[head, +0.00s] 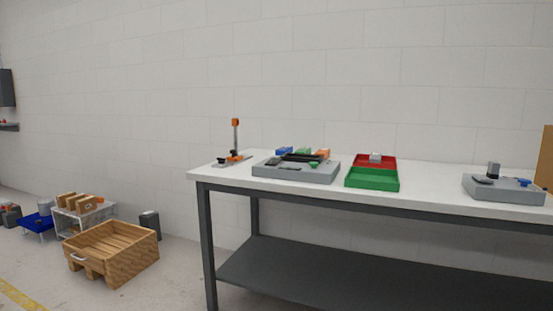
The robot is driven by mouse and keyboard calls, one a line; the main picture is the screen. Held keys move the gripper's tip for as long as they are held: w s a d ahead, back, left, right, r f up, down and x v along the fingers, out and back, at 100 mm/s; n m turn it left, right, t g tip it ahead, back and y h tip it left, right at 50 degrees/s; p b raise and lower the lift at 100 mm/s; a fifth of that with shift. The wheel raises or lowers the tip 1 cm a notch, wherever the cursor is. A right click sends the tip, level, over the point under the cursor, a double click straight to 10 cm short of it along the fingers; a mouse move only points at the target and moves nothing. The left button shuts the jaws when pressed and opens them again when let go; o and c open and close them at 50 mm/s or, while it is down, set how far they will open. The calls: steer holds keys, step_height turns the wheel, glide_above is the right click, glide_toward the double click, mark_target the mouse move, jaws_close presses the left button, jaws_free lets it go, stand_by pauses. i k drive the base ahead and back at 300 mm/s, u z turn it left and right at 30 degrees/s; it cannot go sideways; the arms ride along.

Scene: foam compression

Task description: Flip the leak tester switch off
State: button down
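Two grey devices stand on the white-topped workbench (430,176). The nearer-left one (297,173) is a wide grey box with dark parts and a green knob-like part on top. The other grey device (510,194) is at the right end, with a dark upright post, a dark part and a small blue part on top. I cannot tell which one is the leak tester, and no switch or its position can be made out at this size. My gripper is not in this view.
A green tray (372,184) and a red tray (388,161) lie between the devices. An orange-topped upright tool (235,138) stands at the bench's left end. A wooden crate (115,252) and a white rack (70,221) are on the floor left. An orange-brown panel (546,160) shows far right.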

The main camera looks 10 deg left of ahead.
mark_target(273, 161)
steer(key=z, duration=0.65)
steer(key=i, duration=1.6)
steer(key=u, duration=0.6)
